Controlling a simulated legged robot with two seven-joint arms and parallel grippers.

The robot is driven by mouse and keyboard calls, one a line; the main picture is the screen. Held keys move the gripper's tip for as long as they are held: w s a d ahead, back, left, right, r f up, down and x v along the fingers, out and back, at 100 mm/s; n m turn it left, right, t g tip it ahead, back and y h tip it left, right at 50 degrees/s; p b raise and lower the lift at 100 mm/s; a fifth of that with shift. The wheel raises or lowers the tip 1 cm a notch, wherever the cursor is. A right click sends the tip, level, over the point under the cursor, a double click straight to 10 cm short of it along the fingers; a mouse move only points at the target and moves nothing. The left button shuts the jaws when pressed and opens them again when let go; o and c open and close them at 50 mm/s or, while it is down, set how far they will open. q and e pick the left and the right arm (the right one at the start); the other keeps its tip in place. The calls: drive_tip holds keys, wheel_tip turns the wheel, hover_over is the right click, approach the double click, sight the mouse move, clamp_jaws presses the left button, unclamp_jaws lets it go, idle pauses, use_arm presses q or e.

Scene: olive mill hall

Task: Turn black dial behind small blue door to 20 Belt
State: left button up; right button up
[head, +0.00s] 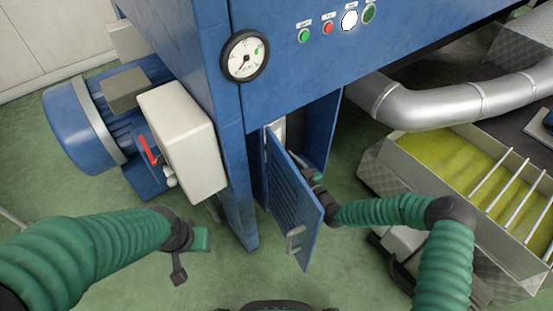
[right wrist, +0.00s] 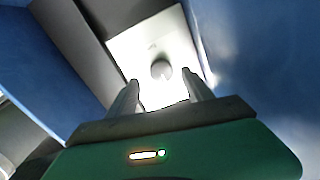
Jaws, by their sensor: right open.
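The small blue door (head: 295,200) hangs open under the blue machine housing, with its handle near the bottom edge. Behind it, in the right wrist view, a bright white panel (right wrist: 150,45) carries a round knob, the dial (right wrist: 161,69), which looks dark grey. Its markings and pointer are not readable. My right gripper (right wrist: 160,78) is open, its fingers on either side of the dial in the picture; contact cannot be told. In the head view the door partly hides this gripper. My left gripper (head: 180,270) hangs at the lower left, away from the door; its jaw state is unclear.
A pressure gauge (head: 245,55) and several round buttons (head: 328,28) sit on the housing above. A white box with a red lever (head: 148,149) and a blue motor (head: 75,130) stand left. A metal pipe (head: 450,103) and a trough (head: 470,170) stand right.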

drive_tip(key=b+x, duration=0.1)
drive_tip(key=x, duration=0.3)
clamp_jaws()
idle(0.4)
